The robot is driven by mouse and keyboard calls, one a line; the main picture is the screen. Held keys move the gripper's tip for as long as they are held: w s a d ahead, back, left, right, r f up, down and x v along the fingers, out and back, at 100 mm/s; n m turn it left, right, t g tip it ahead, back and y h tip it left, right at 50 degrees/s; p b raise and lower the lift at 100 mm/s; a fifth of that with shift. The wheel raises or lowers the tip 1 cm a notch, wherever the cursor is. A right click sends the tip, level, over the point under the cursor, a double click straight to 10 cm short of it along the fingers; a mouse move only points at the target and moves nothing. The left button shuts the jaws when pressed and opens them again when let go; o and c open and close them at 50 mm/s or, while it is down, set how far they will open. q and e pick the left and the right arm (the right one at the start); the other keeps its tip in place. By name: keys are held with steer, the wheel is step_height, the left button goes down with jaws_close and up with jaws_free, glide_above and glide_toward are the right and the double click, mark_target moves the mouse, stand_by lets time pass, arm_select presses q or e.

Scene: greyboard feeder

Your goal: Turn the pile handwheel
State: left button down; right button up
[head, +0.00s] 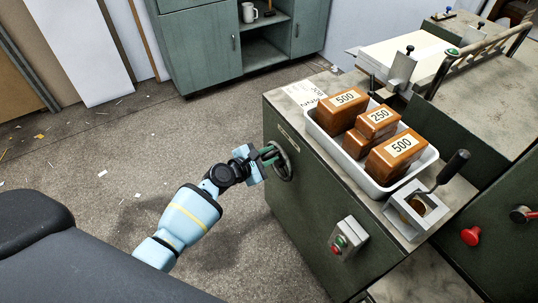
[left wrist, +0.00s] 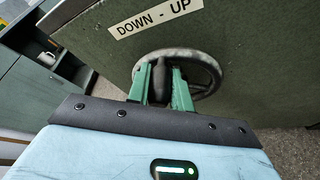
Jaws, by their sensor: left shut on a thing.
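The pile handwheel (head: 284,163) is a dark grey wheel on the left side of the green machine cabinet. It also shows in the left wrist view (left wrist: 212,64), under a label (left wrist: 155,17) reading "DOWN - UP". My left gripper (head: 270,153) reaches it from the left. In the left wrist view its two green fingers (left wrist: 165,88) are shut on the wheel's dark handle (left wrist: 161,78), one on each side. The wheel's lower rim is partly hidden by the fingers and gripper body. My right gripper is in neither view.
A white tray (head: 384,184) with brown blocks marked 500 and 250 stands on the cabinet top. A black-handled lever (head: 452,170) stands by the tray.

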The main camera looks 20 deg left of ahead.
arm_select(q)
steer(key=shift+a, duration=0.15)
steer(key=c, duration=1.3)
jaws_free()
steer(key=shift+o, duration=0.2)
steer(key=shift+s+a+r+p, duration=0.2)
steer(key=shift+s+p, duration=0.1)
steer(key=shift+s, duration=0.2)
steer(key=p+v, duration=0.1)
steer(key=v, duration=0.5)
steer(key=shift+s+a+r+p, duration=0.1)
steer(key=shift+s+p, duration=0.2)
steer(key=shift+p, duration=0.1)
